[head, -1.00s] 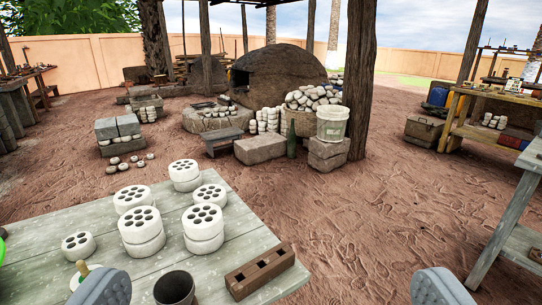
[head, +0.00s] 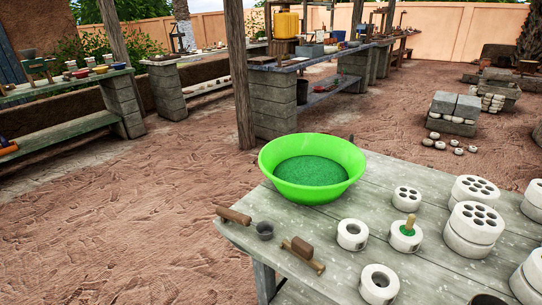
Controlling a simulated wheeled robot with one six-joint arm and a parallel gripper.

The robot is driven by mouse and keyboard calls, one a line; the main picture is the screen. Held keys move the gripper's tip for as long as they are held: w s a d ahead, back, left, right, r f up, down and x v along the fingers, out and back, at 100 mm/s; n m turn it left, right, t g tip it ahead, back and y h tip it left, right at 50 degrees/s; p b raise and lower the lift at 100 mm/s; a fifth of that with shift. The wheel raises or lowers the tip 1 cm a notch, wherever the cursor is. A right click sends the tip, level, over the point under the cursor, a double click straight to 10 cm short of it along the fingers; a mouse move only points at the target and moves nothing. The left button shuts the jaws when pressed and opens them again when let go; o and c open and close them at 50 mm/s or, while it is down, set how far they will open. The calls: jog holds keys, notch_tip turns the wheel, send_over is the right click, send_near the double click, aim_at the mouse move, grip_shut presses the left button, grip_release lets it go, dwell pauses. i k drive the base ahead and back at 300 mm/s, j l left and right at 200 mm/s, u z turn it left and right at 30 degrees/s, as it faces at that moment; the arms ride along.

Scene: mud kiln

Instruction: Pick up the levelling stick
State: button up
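No part of my gripper shows in the head view now. Small wooden tools lie at the left end of a grey plank table (head: 335,215). A short brown wooden bar (head: 234,215) lies near the table's left corner. A thin wooden stick (head: 305,262) lies nearer the front edge, with a brown block (head: 302,247) at it. I cannot tell for sure which one is the levelling stick. A wooden handle (head: 410,223) stands upright in a white ring-shaped piece (head: 405,237) with green material.
A large green basin (head: 312,170) sits at the table's back edge. A small grey cup (head: 265,230) stands near the bar. White pieces with holes (head: 473,222) crowd the table's right side. A wooden post (head: 240,80) rises behind. Bare ground lies to the left.

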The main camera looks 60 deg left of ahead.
aim_at(304, 251)
jog(key=u, duration=1.2)
